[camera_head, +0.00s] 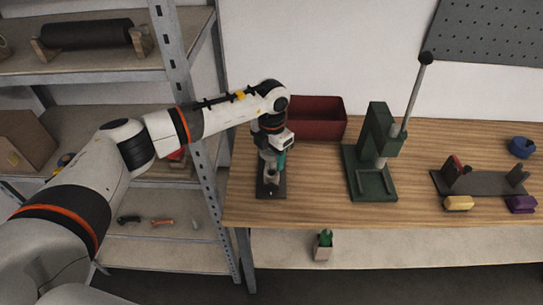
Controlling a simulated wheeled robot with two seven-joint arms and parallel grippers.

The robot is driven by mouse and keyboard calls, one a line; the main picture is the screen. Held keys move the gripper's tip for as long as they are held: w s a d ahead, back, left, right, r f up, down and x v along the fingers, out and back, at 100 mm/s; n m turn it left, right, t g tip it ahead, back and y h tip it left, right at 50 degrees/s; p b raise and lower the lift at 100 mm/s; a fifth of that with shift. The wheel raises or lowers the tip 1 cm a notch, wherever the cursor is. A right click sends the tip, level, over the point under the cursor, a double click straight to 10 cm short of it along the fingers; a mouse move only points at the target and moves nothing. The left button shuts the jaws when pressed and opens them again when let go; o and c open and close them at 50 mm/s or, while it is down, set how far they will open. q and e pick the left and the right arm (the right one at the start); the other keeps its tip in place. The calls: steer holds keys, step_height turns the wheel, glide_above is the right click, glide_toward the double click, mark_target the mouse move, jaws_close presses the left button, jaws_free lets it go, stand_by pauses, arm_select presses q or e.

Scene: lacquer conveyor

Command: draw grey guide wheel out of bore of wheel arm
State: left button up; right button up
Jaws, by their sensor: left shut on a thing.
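My left arm reaches in from the left, and its gripper (271,163) points down at a small stand with a dark base (272,191) near the left end of the bench. This stand appears to carry the wheel arm; a grey upright part shows just under the gripper. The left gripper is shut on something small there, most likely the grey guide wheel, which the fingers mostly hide. I cannot tell whether the wheel is still inside the bore. My right gripper is not in view.
A red bin (318,119) stands close behind the gripper. A green lever press (373,150) stands to the right. Further right are a dark fixture (482,183), a yellow block (459,203), a purple block (522,204) and a blue ring (521,147). A metal shelf post (188,110) stands left.

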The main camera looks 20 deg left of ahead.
arm_select(q)
steer(key=shift+r, duration=0.45)
steer(key=shift+r, duration=0.1)
steer(key=shift+r+p, duration=0.8)
steer(key=shift+r, duration=0.65)
steer(key=shift+s+f+m+b, duration=0.25)
steer(key=shift+s+m, duration=0.2)
steer(key=shift+m, duration=0.35)
steer(key=s+a+f+m+b, duration=0.1)
steer(key=s+m+b, duration=0.4)
steer(key=s+m, duration=1.5)
steer(key=shift+s+a+m, duration=0.3)
steer(key=shift+a+m, duration=0.1)
steer(key=shift+m, duration=3.9)
